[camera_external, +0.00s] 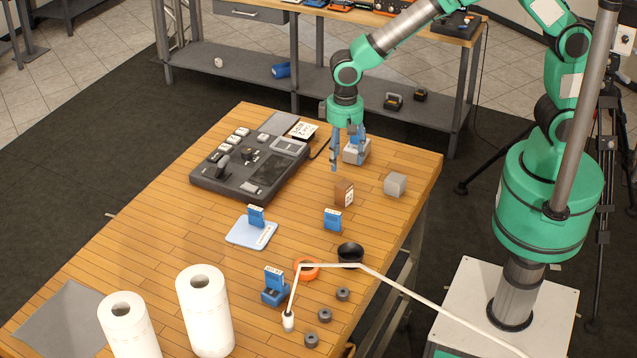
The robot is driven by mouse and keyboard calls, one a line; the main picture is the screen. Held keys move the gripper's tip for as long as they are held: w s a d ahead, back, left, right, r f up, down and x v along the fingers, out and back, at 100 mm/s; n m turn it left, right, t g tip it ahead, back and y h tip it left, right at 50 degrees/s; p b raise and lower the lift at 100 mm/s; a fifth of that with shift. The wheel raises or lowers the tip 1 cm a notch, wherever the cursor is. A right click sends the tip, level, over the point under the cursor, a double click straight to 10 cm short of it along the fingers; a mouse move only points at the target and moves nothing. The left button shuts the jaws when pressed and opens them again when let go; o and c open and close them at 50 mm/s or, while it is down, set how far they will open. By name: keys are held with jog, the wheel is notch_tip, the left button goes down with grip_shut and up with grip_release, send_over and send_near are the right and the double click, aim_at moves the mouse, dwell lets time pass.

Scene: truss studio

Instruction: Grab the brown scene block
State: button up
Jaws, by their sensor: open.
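The brown scene block (344,193) stands upright on the wooden table, right of the middle, with a pale label on its right face. My gripper (347,165) points down above the table, behind the brown block in the picture and apart from it. Its jaws are open. A light block with a blue piece on it (356,152) shows just behind the fingers; I cannot tell whether they touch it.
A grey block (395,185) sits right of the brown block. A blue card-like piece (332,219) stands in front. A dark control console (250,165) lies to the left. A black bowl (350,252), a white cable and paper rolls (205,310) are nearer the front.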

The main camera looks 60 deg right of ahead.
aim_at(343, 184)
notch_tip(343, 184, down, 8)
jog(key=shift+f+b, duration=0.2)
jog(key=shift+b, duration=0.15)
dwell(0.4)
jog(key=shift+s+d+f+b, duration=0.15)
jog(key=shift+f+b, duration=0.15)
jog(key=shift+f, duration=2.3)
jog(key=c, duration=1.3)
